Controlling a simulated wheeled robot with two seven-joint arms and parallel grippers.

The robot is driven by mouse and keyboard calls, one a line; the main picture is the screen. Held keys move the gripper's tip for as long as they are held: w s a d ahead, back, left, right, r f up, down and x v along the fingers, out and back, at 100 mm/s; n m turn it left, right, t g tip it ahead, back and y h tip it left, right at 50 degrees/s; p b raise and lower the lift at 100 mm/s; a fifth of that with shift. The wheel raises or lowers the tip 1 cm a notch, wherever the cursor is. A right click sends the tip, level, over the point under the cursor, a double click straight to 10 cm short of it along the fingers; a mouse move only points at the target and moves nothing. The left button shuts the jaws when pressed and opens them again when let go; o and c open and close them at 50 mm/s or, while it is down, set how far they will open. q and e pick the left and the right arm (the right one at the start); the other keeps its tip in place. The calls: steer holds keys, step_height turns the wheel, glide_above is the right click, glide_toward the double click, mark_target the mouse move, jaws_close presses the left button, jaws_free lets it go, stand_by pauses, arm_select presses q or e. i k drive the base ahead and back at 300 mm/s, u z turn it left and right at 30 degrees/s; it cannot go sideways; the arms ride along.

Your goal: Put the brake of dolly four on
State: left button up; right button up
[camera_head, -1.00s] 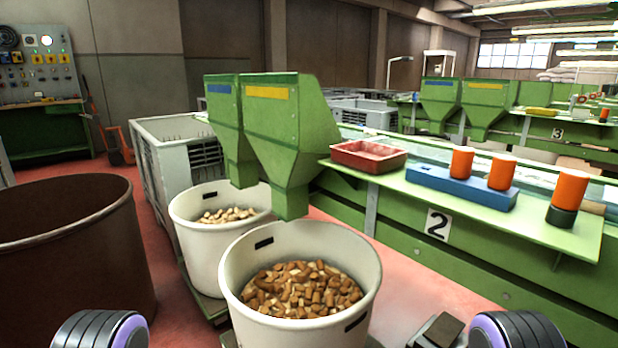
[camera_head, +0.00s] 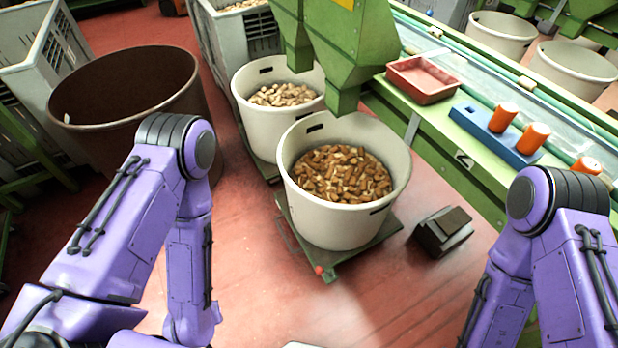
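A flat green dolly (camera_head: 348,258) stands on the red floor under the near white tub (camera_head: 318,217), which is filled with brown corks (camera_head: 342,174). A small red part (camera_head: 319,270) sticks out at the dolly's front corner; I cannot tell its position as a brake. A second dolly (camera_head: 262,160) shows partly under the farther white tub (camera_head: 266,131) with paler corks. I can read no number on either dolly. My two purple arms come in at the left and right, but both grippers are out of the picture.
A large brown bin (camera_head: 120,100) stands left of the tubs. A dark block (camera_head: 441,232) lies on the floor right of the near dolly. The green bench with a red tray (camera_head: 423,78) and blue holder (camera_head: 490,132) runs along the right. Floor in front is clear.

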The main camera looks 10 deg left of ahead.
mark_target(319, 269)
steer(key=z, duration=1.4)
steer(key=k, duration=0.55)
steer(key=u, duration=1.2)
